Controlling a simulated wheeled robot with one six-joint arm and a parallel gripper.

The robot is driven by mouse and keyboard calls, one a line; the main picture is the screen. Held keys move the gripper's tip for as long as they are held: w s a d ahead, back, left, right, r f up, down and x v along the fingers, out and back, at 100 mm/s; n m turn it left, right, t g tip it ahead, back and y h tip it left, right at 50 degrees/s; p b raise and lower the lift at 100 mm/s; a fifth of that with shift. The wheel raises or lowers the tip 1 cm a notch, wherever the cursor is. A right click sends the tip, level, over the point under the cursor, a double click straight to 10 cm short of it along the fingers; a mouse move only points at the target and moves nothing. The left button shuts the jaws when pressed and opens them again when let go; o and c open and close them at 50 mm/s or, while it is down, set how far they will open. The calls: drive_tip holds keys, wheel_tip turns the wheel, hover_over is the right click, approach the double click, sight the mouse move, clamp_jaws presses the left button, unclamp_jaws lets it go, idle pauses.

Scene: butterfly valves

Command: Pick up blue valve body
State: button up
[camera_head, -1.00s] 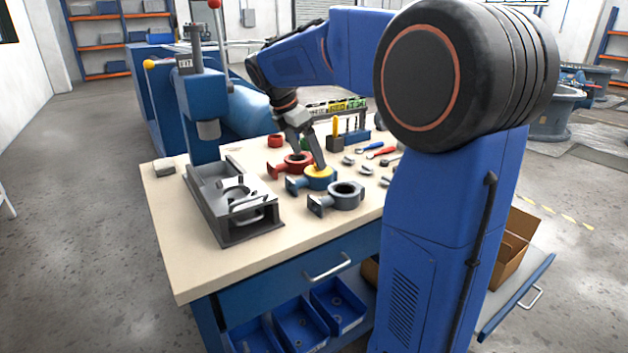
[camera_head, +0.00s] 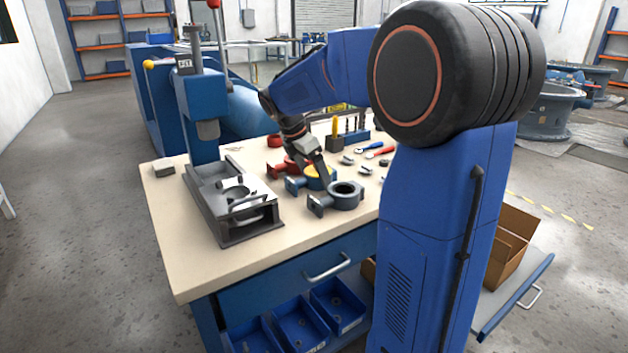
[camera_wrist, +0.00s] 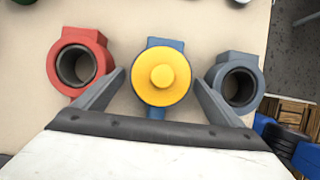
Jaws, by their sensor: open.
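The blue valve body (camera_head: 294,184) lies on the workbench between a red valve body (camera_head: 281,168) and a grey valve body (camera_head: 342,195). A yellow round part with a raised knob (camera_wrist: 161,77) sits on it and hides most of its ring. In the wrist view its blue flange (camera_wrist: 164,43) shows above the yellow part. My gripper (camera_wrist: 160,82) is open, with one finger at each side of the blue valve body. In the head view my gripper (camera_head: 318,172) partly hides the yellow part.
The red valve body (camera_wrist: 76,66) and the grey valve body (camera_wrist: 237,84) stand close outside my fingers. A press with a grey fixture (camera_head: 232,200) is to the left. Tools (camera_head: 375,150) lie behind on the right. The bench front (camera_head: 215,270) is clear.

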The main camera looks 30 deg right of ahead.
drive_tip(key=c, duration=1.3)
drive_tip(key=shift+c, duration=1.4)
drive_tip(key=shift+r, duration=0.15)
